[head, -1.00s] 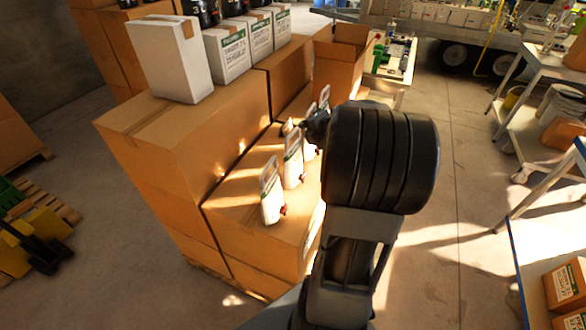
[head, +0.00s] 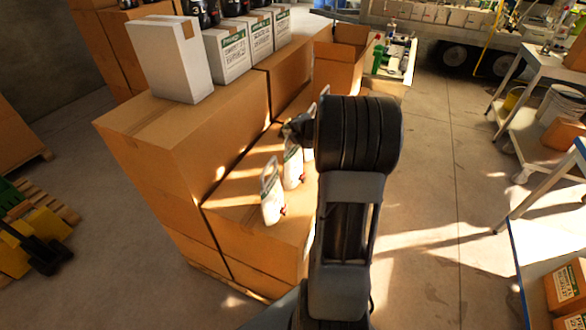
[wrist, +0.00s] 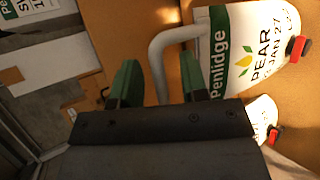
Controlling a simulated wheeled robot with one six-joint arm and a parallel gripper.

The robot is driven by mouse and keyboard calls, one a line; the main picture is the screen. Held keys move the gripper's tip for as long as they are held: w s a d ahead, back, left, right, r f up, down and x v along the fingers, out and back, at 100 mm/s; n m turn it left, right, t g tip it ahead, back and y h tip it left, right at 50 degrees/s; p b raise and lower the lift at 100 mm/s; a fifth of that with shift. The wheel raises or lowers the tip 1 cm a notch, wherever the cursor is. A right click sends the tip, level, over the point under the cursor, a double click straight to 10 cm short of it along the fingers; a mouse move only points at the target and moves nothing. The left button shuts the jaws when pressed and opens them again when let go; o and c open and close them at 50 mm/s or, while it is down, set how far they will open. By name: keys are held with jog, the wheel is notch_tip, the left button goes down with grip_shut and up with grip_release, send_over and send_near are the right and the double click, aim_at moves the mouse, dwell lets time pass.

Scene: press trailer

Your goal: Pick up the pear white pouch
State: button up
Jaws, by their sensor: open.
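The pear white pouch (wrist: 240,50) shows in the wrist view at upper right. It has a green band reading Penlidge, the word PEAR and a red cap. Its white loop handle (wrist: 157,65) lies between the two green fingers of my gripper (wrist: 158,76), which is open. I cannot tell whether a finger touches the handle. In the head view, my gripper (head: 292,129) is partly hidden by my arm, just above the white pouches. A front pouch (head: 272,196) and a middle pouch (head: 293,166) stand upright there; their labels are too small to read.
The pouches stand on a low cardboard box (head: 240,222). A taller box stack (head: 170,150) rises to the left, with white cartons (head: 172,60) on top. Another pouch (wrist: 262,118) sits close below the pear one. An open box (head: 338,72) stands behind.

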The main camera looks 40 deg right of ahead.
grip_shut()
dwell(1.3)
jog(key=shift+r, duration=0.15)
